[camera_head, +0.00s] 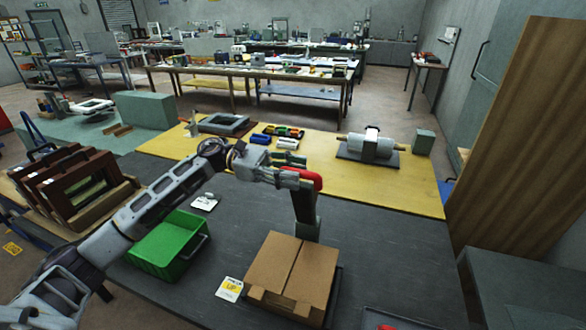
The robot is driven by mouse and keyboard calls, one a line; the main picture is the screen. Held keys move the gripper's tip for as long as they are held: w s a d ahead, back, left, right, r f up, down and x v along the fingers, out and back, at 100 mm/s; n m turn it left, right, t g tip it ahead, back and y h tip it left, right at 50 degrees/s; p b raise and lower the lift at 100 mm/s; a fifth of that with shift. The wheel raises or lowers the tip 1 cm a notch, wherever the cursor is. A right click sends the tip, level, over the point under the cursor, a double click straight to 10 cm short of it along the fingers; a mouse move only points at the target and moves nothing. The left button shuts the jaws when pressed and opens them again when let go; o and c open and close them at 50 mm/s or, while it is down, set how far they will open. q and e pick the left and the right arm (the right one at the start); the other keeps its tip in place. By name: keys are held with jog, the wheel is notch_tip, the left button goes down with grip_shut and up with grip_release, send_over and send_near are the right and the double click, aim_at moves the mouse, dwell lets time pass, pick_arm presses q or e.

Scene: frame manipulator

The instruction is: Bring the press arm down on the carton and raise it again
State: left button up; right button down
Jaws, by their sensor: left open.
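The brown carton (289,268) sits on the dark bench top in the lower middle, with a dark plate edge showing at its right side. I cannot tell whether the fingers touch the handle. My right gripper is not in view.
A green crate (168,247) stands left of the carton, and a yellow-and-white card (229,289) lies beside the carton. Dark frames (75,185) stand at the left. A yellow table (400,190) with a roller device (370,146) is behind.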

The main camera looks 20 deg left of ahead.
pick_arm(q)
jog(key=shift+d, duration=0.1)
jog(key=shift+c, duration=0.2)
grip_shut()
jog(key=shift+f, duration=0.1)
dwell(0.4)
